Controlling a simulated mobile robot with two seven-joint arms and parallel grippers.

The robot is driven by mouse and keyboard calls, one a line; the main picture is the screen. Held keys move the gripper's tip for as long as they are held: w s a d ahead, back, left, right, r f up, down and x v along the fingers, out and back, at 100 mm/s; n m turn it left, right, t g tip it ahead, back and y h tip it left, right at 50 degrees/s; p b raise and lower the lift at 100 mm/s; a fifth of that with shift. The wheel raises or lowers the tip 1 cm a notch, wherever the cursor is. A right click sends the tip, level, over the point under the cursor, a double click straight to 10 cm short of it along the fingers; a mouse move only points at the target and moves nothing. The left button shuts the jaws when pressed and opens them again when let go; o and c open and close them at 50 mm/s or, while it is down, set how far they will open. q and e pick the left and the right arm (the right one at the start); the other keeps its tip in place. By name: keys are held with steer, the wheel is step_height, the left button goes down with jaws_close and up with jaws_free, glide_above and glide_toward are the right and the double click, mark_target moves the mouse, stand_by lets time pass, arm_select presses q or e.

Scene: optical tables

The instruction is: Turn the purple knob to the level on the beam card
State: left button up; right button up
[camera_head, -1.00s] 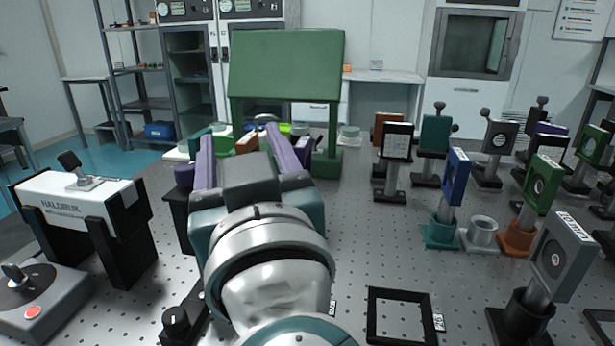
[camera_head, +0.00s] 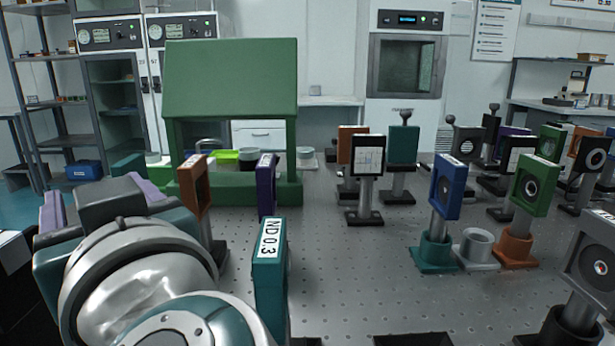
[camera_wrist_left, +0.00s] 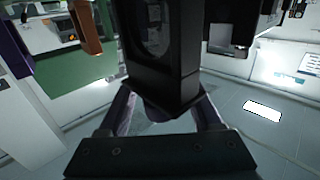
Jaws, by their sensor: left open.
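I cannot make out a purple knob in either view. A dark-framed white card with a plotted trace (camera_head: 367,155), likely the beam card, stands upright on a post near the middle of the table; its level is too small to read. My left gripper (camera_head: 95,188) is at the far left of the head view, its purple fingers spread and pointing away. In the left wrist view the fingers (camera_wrist_left: 163,105) are apart, with a dark upright mount (camera_wrist_left: 163,55) in front of and between them; contact cannot be told. My right gripper is not in view.
A teal "ND 0.3" mount (camera_head: 270,270) stands close right of my left arm, with orange (camera_head: 194,187) and purple (camera_head: 266,185) mounts behind. A green canopy stand (camera_head: 230,80) is at the back. Several mounts, including a blue one (camera_head: 449,187), crowd the right.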

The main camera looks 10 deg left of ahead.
arm_select(q)
steer(key=shift+s+d, duration=0.1)
steer(key=shift+c, duration=0.6)
jaws_close()
